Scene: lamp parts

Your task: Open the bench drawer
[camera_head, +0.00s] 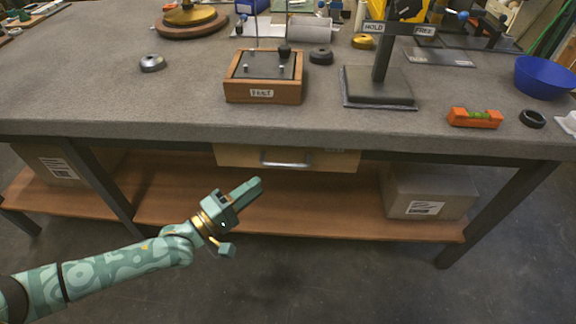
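The bench drawer (330,161) is a pale wooden front under the bench top, with a metal bar handle (286,164) at its middle. It looks shut, close under the bench edge. My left gripper (246,214) is green and comes in from the lower left. It is below and to the left of the handle and does not touch it. Its two fingers are spread apart with nothing seen between them. My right gripper is not in view.
The grey bench top (190,105) holds a wooden box (262,93), a HOLD/FREE stand (378,86), an orange level (474,118) and a blue bowl (543,78). A lower wooden shelf (300,222) carries cardboard boxes (428,196). The floor in front is clear.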

